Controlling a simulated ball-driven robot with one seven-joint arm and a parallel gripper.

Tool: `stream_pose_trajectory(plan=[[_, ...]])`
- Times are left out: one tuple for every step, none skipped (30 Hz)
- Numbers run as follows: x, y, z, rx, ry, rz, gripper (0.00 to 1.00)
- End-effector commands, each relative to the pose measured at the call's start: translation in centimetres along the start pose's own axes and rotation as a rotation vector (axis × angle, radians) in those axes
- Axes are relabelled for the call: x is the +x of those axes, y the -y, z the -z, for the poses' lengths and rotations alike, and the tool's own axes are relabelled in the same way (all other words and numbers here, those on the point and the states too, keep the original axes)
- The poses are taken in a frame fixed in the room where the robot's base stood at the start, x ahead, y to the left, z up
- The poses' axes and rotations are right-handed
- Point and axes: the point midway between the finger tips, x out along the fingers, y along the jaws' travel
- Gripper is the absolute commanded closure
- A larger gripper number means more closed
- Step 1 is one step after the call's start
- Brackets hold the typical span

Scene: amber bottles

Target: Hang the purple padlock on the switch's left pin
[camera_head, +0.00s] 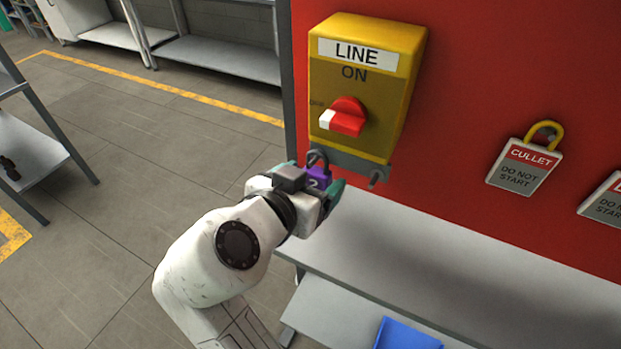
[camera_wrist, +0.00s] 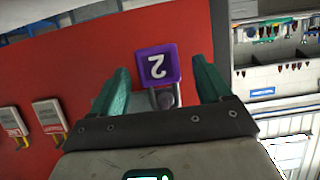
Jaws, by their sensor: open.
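The purple padlock (camera_head: 318,177), marked 2, is at the left end of the grey bracket (camera_head: 350,164) under the yellow switch box (camera_head: 365,85). Its grey shackle is up and appears looped around the left pin, which the padlock and gripper mostly hide. In the wrist view the padlock (camera_wrist: 157,66) shows upside down, with a grey rounded pin end (camera_wrist: 166,98) inside its shackle. My gripper (camera_head: 315,180) is open, its teal fingers on either side of the padlock with gaps showing in the wrist view. The right pin (camera_head: 377,178) is bare.
The red switch handle (camera_head: 345,117) juts out above the bracket. A tagged yellow padlock (camera_head: 526,165) and another tag (camera_head: 606,203) hang on the red panel to the right. A grey shelf (camera_head: 430,262) and a blue bin (camera_head: 405,336) lie below.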

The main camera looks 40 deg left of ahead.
Motion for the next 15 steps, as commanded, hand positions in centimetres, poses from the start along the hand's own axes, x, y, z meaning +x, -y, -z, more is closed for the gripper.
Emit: stream_pose_trajectory(plan=[[0.0,0.0,0.0,0.0,0.0,0.0,0.22],[0.0,0.0,0.0,0.0,0.0,0.0,0.22],[0.0,0.0,0.0,0.0,0.0,0.0,0.22],[0.0,0.0,0.0,0.0,0.0,0.0,0.22],[-0.1,0.0,0.0,0.0,0.0,0.001,0.22],[-0.3,0.1,0.0,0.0,0.0,0.001,0.22],[-0.5,0.1,-0.1,0.0,0.0,0.002,0.22],[-0.8,0.1,-0.1,0.0,-0.001,0.003,0.22],[-1.3,0.1,-0.1,0.0,-0.001,0.004,0.22],[-1.8,0.1,-0.1,-0.001,-0.001,0.004,0.22],[-2.2,0.1,-0.1,0.0,-0.001,0.004,0.22],[-3.0,0.1,-0.2,0.001,0.0,0.004,0.22],[-3.6,0.2,-0.1,0.001,-0.001,0.006,0.22],[-4.2,0.2,-0.1,0.001,-0.001,0.005,0.22],[-5.0,0.2,-0.1,0.0,-0.001,0.005,0.22]])
